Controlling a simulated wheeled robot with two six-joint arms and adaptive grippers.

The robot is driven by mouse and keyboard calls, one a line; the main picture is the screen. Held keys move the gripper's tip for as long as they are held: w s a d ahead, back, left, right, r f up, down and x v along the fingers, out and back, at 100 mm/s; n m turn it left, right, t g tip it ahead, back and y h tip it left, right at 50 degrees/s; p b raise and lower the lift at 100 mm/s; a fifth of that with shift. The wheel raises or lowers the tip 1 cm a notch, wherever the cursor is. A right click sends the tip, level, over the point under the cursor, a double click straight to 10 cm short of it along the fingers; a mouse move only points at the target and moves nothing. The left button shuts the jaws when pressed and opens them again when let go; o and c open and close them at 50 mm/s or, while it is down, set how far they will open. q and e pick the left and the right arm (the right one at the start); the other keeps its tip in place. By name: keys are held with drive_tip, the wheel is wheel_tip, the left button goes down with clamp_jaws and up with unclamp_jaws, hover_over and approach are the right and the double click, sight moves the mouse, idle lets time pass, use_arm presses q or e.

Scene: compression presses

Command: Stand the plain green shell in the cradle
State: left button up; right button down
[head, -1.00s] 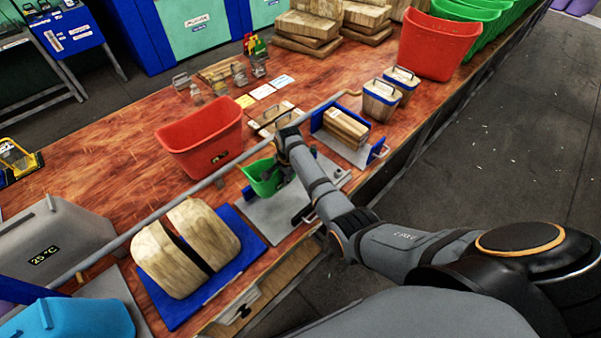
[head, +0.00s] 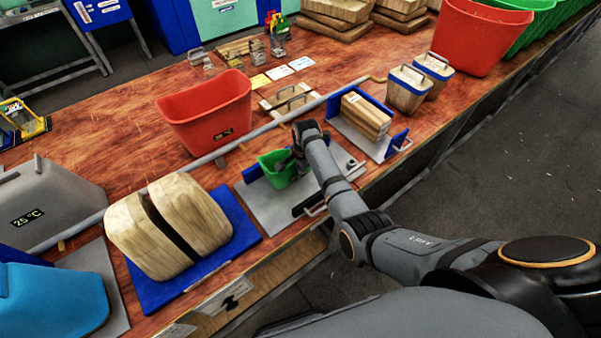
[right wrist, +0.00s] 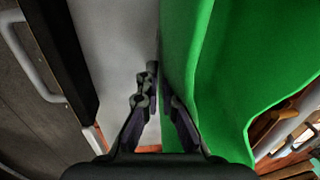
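The plain green shell (head: 270,170), a small open-topped tub, is on a grey plate (head: 268,212) at the front of the bench. My right gripper (head: 299,164) is at its right side. In the right wrist view my right gripper (right wrist: 163,95) has its fingers close together on the green shell's wall (right wrist: 235,70), one finger on each side. Two rounded wooden blocks with a narrow upright gap between them stand on a blue base (head: 240,216); this looks like the cradle, and the gap is empty. My left gripper is not in view.
A long grey bar (head: 255,131) runs behind the shell and blocks. A red tub (head: 207,112) stands beyond it. A blue-ended holder (head: 399,142) with wooden blocks is to the right. A grey shell (head: 45,203) and blue shell (head: 52,300) are at left.

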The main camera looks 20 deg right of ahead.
drive_tip(key=c, duration=1.9)
unclamp_jaws()
drive_tip(key=shift+a+f, duration=0.1)
drive_tip(key=shift+a, duration=0.1)
drive_tip(key=o, duration=0.4)
drive_tip(key=shift+d, duration=0.1)
drive_tip(key=shift+r, duration=0.3)
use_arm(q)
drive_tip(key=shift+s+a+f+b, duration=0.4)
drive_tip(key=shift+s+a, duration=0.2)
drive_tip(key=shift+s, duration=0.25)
use_arm(e)
drive_tip(key=r, duration=0.4)
drive_tip(key=s+r, duration=0.1)
drive_tip(key=r, duration=0.6)
drive_tip(key=shift+s+d+r, duration=0.2)
drive_tip(key=shift+d+r, duration=0.1)
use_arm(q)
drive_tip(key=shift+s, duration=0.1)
